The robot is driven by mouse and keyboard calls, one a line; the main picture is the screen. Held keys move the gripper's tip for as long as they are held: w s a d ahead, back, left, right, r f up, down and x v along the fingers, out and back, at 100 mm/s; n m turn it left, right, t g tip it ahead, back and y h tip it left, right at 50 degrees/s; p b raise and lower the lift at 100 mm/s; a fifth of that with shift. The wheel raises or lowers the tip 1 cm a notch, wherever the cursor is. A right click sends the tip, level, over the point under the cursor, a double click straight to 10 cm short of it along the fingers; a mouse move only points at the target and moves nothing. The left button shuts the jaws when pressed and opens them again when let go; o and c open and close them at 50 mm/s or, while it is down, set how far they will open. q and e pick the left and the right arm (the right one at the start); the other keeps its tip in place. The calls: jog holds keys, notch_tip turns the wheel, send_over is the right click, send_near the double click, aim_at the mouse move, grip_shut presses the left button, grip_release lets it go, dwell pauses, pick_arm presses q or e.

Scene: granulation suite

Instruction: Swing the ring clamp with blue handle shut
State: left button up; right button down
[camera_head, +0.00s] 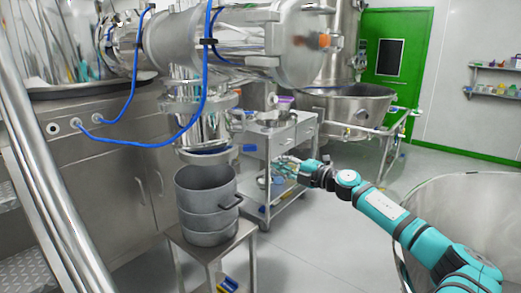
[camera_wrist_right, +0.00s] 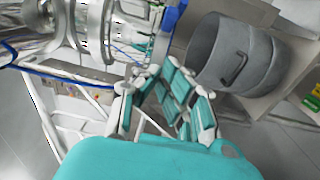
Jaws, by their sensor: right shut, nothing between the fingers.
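The ring clamp (camera_head: 207,156) appears as a band at the lower end of the shiny vertical outlet, above the stacked metal pot. A small blue piece (camera_head: 249,148) to its right looks like its handle; a blue piece also shows at the top of the right wrist view (camera_wrist_right: 172,18). I cannot tell how far the clamp stands open. My right gripper (camera_head: 281,166) is shut and empty, to the right of the outlet and pot, apart from the clamp in the picture. Its teal fingers show in the right wrist view (camera_wrist_right: 160,78). My left gripper is out of view.
The metal pot (camera_head: 207,202) with a side handle stands on a small steel stand (camera_head: 205,254) under the outlet. A blue hose (camera_head: 205,88) loops in front of the machine. A steel cart (camera_head: 283,140) stands behind my right gripper. Open floor lies right of the stand.

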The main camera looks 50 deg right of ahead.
jog(key=w+a, duration=0.1)
jog(key=w, duration=0.2)
jog(key=p, duration=0.1)
send_near(242, 147)
jog(key=w+a, duration=0.2)
jog(key=w, duration=0.1)
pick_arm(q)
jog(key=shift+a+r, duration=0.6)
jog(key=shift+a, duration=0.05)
pick_arm(e)
jog(key=shift+w+d, duration=0.8)
jog(key=shift+w, duration=0.2)
